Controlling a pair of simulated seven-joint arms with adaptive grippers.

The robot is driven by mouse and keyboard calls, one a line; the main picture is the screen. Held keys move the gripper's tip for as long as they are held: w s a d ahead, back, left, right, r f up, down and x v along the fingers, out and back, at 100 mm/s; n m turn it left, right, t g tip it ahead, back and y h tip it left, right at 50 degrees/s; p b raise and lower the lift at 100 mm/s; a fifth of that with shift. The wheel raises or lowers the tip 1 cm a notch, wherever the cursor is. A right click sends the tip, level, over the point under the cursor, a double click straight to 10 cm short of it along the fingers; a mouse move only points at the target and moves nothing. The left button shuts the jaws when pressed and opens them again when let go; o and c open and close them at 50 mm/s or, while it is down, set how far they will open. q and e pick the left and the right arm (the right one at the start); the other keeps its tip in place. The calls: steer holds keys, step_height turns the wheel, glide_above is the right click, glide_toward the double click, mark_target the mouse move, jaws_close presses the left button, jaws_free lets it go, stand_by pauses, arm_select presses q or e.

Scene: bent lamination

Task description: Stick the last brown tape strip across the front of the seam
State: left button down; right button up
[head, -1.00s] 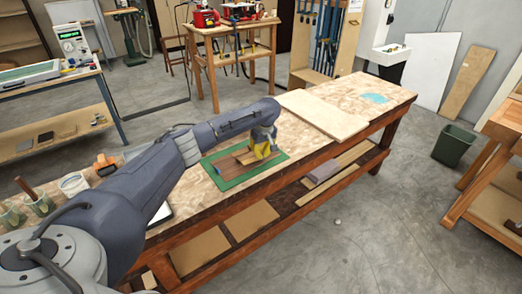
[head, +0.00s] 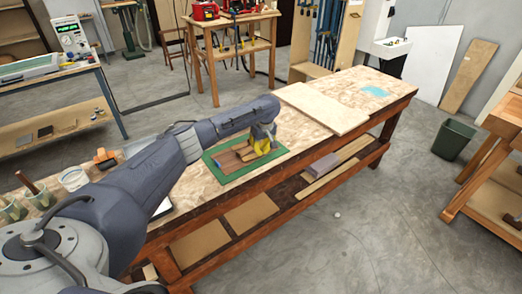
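Brown wooden pieces (head: 230,160) lie on a green mat (head: 233,177) on the workbench. My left gripper (head: 258,150), with yellow fingers, is over the right part of the wood, close to or touching it. The fingers and arm cover part of the wood. The seam and any tape strip are too small or hidden to make out. I cannot tell whether the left gripper is open or shut. My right gripper is not in view.
A pale board (head: 318,107) lies on the workbench right of the mat. Cups and a white tub (head: 73,179) stand at the bench's left end. An orange tool (head: 105,157) lies behind my arm. A dark bin (head: 455,138) stands on the floor.

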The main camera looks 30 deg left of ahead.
arm_select(q)
steer(key=c, duration=0.9)
jaws_free()
steer(key=shift+c, duration=0.2)
steer(key=shift+r, duration=0.1)
steer(key=shift+r, duration=2.9)
